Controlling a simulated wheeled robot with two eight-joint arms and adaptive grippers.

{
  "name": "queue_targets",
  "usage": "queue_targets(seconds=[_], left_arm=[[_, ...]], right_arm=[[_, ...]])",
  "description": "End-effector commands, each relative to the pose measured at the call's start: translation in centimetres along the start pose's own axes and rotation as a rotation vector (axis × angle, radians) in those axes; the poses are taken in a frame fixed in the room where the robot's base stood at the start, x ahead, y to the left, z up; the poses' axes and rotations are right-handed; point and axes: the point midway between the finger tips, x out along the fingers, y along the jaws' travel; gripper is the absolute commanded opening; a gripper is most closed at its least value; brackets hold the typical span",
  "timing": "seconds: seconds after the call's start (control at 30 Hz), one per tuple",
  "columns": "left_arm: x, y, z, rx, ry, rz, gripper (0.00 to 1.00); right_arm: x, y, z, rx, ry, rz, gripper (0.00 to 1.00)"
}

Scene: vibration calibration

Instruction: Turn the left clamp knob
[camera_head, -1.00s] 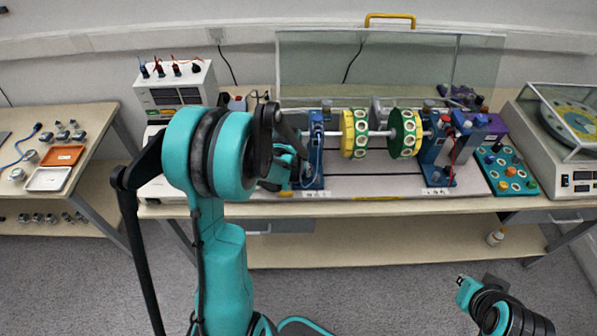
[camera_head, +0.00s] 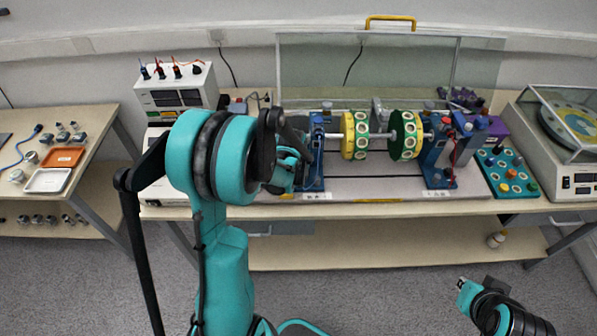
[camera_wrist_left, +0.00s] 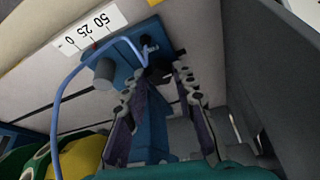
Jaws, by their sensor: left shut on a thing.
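The left blue support stand (camera_head: 317,145) stands at the left end of the rotor shaft on the bench. My left gripper (camera_head: 303,160) reaches it from the left, low on the stand, and my arm hides part of this area. In the left wrist view, the two fingers of the gripper (camera_wrist_left: 158,76) are shut around a small dark clamp knob (camera_wrist_left: 158,66) by the blue base (camera_wrist_left: 122,62). The fingers hide part of the knob, so its turn angle cannot be read. My right gripper (camera_head: 465,285) is low at the right, away from the bench; its jaws are too small to read.
A grey cylinder (camera_wrist_left: 104,74) and a blue cable (camera_wrist_left: 62,100) are close to the fingers. Yellow-green (camera_head: 355,135) and green (camera_head: 405,135) discs sit on the shaft, right of the stand. A clear shield (camera_head: 365,70) stands behind. The right blue stand (camera_head: 437,155) is farther right.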

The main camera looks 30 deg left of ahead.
Motion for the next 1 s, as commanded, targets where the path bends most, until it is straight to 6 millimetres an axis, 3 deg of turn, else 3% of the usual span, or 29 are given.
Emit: queue_targets(seconds=[1.0], left_arm=[[0.2, 0.8, -0.4, -0.79, 0.001, -0.328, 0.0]], right_arm=[[1.1, 0.0, 0.8, 0.0, 0.0, 0.0, 0.0]])
